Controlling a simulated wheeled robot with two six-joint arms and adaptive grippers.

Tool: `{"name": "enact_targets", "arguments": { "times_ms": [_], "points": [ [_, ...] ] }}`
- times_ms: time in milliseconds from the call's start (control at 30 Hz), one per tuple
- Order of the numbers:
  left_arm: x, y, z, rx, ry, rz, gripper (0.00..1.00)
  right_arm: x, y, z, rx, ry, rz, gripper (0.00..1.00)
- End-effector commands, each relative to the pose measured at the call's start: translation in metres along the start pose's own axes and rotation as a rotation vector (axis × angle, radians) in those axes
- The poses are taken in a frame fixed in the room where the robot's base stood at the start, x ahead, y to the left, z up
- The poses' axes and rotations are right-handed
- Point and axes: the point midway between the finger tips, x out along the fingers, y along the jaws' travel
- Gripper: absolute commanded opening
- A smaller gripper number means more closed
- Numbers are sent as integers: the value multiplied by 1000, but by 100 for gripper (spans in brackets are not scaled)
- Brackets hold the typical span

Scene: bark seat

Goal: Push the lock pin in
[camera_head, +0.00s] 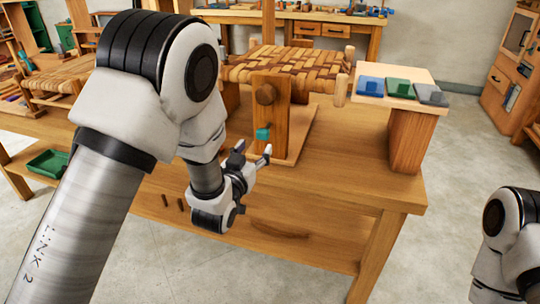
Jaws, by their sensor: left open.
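A small teal piece (263,134), which looks like the lock pin, sticks out low on the front of a wooden upright (272,96). How deep it sits cannot be told. My right gripper is out of view.
The workbench (350,165) has free room right of the fixture. A wooden stand (412,135) at its right holds blue (371,86), green (398,87) and grey (431,94) blocks. A green tray (48,162) lies at left. My left arm hides part of the bench.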

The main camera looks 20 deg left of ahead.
Motion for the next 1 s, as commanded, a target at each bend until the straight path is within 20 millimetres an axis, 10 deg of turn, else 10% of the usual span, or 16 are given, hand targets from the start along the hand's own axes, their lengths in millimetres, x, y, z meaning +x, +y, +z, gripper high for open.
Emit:
{"name": "enact_targets", "arguments": {
  "times_ms": [500, 767, 933, 1000],
  "points": [
    [74, -1, -3, -1, 5, -1, 60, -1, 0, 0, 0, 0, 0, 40],
    [78, -1, -3, 0, 4, -1, 60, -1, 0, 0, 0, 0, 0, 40],
    [78, -1, -3, 0, 4, -1, 4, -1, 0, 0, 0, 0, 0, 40],
    [78, -1, -3, 0, 4, -1, 0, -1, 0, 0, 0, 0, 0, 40]
  ]
}}
